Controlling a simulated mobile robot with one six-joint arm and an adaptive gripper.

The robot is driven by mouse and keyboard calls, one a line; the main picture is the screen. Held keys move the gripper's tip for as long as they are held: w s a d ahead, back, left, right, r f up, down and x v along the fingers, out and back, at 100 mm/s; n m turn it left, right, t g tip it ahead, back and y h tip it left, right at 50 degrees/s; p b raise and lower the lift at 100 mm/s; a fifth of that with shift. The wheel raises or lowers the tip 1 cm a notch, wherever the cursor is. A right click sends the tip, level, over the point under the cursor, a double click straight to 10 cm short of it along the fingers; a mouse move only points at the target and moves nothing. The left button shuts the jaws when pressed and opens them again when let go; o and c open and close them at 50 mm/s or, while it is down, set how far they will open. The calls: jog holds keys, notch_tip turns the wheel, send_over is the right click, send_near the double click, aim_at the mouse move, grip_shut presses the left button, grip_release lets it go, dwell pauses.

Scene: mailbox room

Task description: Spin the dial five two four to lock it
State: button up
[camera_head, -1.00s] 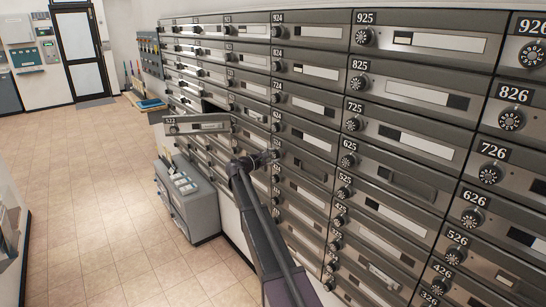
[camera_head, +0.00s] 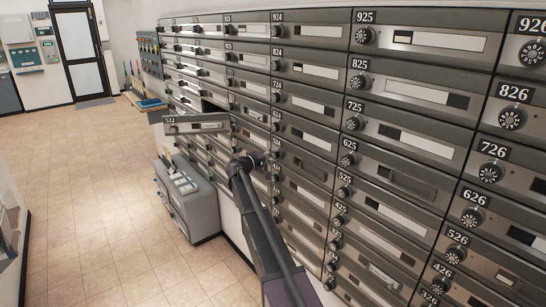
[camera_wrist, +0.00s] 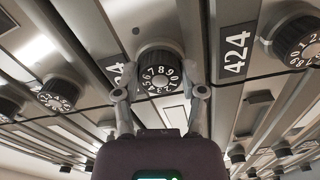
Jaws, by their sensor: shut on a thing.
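In the wrist view, a black round dial (camera_wrist: 158,76) with white numbers sits between the two fingers of my gripper (camera_wrist: 160,92). The fingers are shut on it from both sides. The label beside this dial is mostly hidden by the left finger; only a final 4 shows. The label 424 (camera_wrist: 237,50) is just right of my gripper, with its own dial (camera_wrist: 296,41) further right. In the head view, my gripper (camera_head: 268,160) is against the mailbox wall, in the column under 924, and covers the dial it holds.
The mailbox door 522 (camera_head: 197,124) stands open, sticking out from the wall left of my gripper. A grey cabinet (camera_head: 187,200) stands on the floor below it. Other dials lie close around my gripper. The tiled floor (camera_head: 95,185) at left is clear.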

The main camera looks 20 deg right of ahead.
jog(key=m, duration=0.6)
jog(key=shift+m, duration=0.3)
jog(key=m, duration=0.6)
jog(key=shift+w, duration=0.1)
jog(key=shift+m, duration=0.3)
jog(key=o, duration=1.1)
jog(key=shift+f, duration=0.1)
jog(key=shift+o, duration=0.2)
jog(key=v, duration=1.2)
